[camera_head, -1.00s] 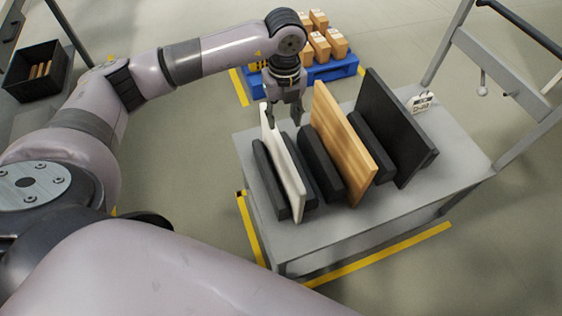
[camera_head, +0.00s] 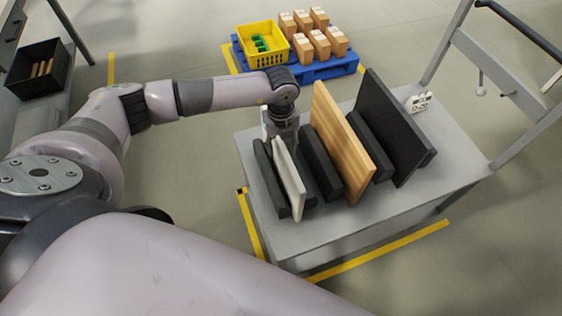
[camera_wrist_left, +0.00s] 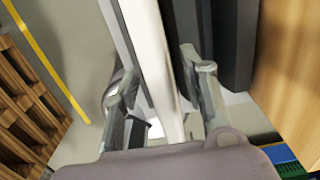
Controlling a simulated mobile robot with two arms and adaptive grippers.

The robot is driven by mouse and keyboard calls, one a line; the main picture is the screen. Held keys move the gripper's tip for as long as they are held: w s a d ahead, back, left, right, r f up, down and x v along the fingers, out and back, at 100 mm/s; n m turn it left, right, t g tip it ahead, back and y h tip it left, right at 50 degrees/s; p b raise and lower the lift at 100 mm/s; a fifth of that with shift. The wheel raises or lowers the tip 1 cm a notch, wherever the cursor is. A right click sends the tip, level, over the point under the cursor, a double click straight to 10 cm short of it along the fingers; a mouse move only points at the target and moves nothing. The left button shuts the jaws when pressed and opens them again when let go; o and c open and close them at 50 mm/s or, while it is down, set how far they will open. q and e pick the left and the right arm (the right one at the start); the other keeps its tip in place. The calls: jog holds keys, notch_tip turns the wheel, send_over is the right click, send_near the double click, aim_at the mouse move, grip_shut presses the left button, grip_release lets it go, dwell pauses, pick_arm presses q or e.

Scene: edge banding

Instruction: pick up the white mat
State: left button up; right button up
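The white mat (camera_head: 290,172) is a thin panel standing on edge between dark grey blocks on a grey table. Its far upper part is partly hidden by my left gripper (camera_head: 281,140), which points down over it. In the left wrist view the white mat (camera_wrist_left: 158,60) runs between the two fingers of my left gripper (camera_wrist_left: 160,88). The fingers are apart, one on each side of it, and I see no clear grip on it. My right gripper is not in view.
A wooden panel (camera_head: 340,140) and a black panel (camera_head: 393,125) stand upright to the right of the mat on the grey table (camera_head: 340,235). A blue pallet (camera_head: 322,72) with a yellow crate (camera_head: 263,48) and cartons lies behind. The table's near edge is clear.

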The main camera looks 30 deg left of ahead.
pick_arm(q)
jog(key=shift+c, duration=0.4)
grip_shut()
jog(key=shift+r, duration=0.1)
